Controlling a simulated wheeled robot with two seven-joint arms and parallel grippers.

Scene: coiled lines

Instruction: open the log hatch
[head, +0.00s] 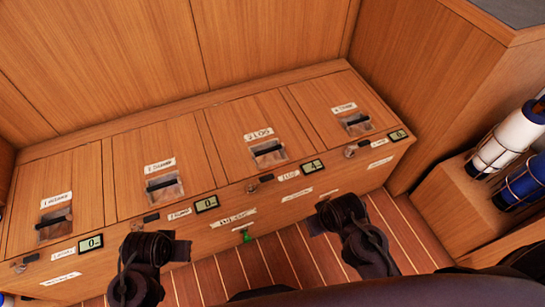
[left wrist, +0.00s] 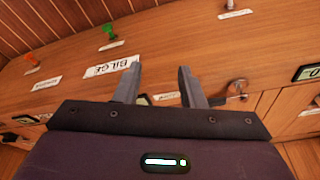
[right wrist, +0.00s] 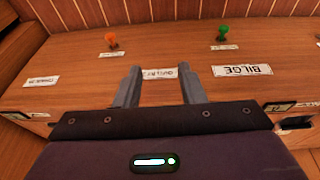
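The log hatch (head: 258,115) is the wooden lid whose label appears to read LOG, third from the left in the bench top in the head view. It lies closed and flush, with a recessed dark pull (head: 268,152) near its front edge. A small dark fitting (head: 260,180) and a digital display (head: 312,167) sit on the bench front below it. My left gripper (left wrist: 158,85) is open and empty, left of the log hatch and in front of the bench. My right gripper (right wrist: 160,85) is open and empty, in front of the bench to the right of that hatch.
Similar closed hatches lie to the left (head: 163,145) and right (head: 345,95). The bench front carries a BILGE label (left wrist: 112,67) and a green knob (head: 246,236). Rolled white (head: 510,135) and blue (head: 525,185) bundles stand at right. Wooden walls enclose the bench.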

